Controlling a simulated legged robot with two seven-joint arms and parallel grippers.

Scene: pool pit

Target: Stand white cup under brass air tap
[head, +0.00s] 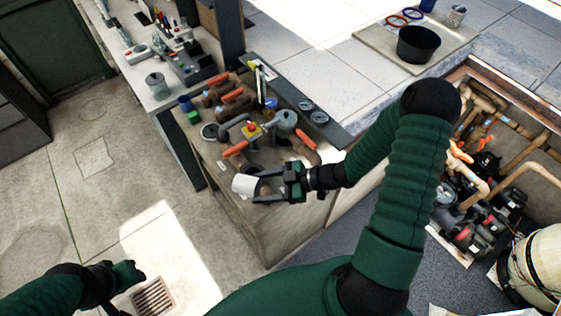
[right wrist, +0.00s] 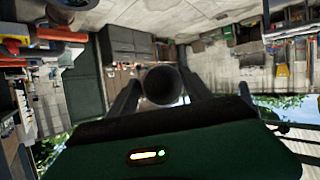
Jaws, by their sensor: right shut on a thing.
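A white cup (head: 244,185) is held at the front edge of the bench, tilted on its side in the head view. My right gripper (head: 268,187) is shut on it. In the right wrist view the cup (right wrist: 163,85) shows as a dark round shape between the two fingers. Brown pipework with orange handles (head: 232,95) stands on the bench just behind the cup. I cannot make out which fitting is the brass air tap. My left gripper (head: 122,283) is low at the left, above the floor, and its jaws are unclear.
A counter with tools (head: 185,60) is behind left. A black pot (head: 418,44) stands on a board at upper right. An open pit with pipes (head: 490,150) is at right. A floor grate (head: 153,297) lies below.

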